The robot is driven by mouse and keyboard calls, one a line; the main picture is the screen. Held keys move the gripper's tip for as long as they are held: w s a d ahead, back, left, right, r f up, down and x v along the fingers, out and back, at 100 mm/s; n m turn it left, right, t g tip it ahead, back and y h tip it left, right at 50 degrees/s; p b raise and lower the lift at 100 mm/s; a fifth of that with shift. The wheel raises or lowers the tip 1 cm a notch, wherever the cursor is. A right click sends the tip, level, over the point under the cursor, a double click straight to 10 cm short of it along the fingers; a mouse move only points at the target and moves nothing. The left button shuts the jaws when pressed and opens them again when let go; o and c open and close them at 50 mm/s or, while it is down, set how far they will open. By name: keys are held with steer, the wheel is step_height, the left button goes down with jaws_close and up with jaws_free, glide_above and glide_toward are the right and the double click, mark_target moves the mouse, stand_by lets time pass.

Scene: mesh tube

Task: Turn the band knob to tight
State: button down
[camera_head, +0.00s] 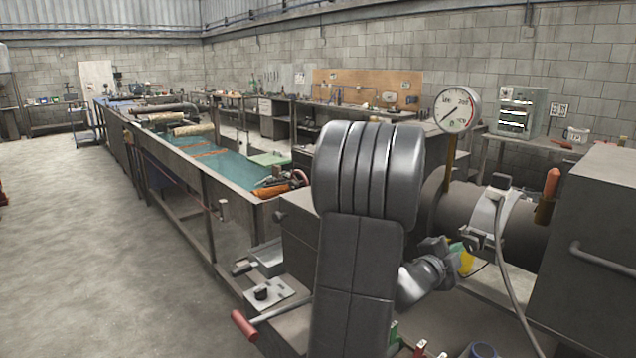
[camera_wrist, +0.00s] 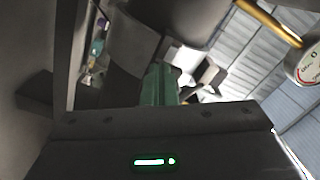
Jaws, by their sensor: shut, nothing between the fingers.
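A black knob (camera_head: 262,293) stands on a pale plate (camera_head: 268,300) at the front left of the machine. A pale metal band (camera_head: 490,215) wraps the dark barrel (camera_head: 460,205) at the right, with a dark block (camera_head: 500,181) on top. I cannot tell which of these is the band knob, and no tight mark is readable. My gripper (camera_head: 458,248) is low beside the barrel, left of the band, apart from the black knob. Its green fingers (camera_wrist: 160,85) are shut and empty in the wrist view. My arm hides part of the machine.
A round dial gauge (camera_head: 458,109) stands on a brass stem above the barrel; it also shows in the wrist view (camera_wrist: 306,65). A red-handled lever (camera_head: 244,325) lies near the plate. A cable (camera_head: 505,250) hangs from the band.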

steer(key=shift+r, duration=0.1)
steer(key=shift+w+a+r+b, duration=0.1)
steer(key=shift+w+r+b, duration=0.05)
steer(key=shift+r+b, duration=0.3)
steer(key=shift+r, duration=0.2)
steer(key=shift+w+a, duration=0.25)
steer(key=shift+a, duration=0.1)
stand_by(0.3)
steer(key=b+v, duration=0.1)
steer(key=v, duration=0.5)
steer(key=shift+d+f+p, duration=0.1)
steer(key=shift+p, duration=0.45)
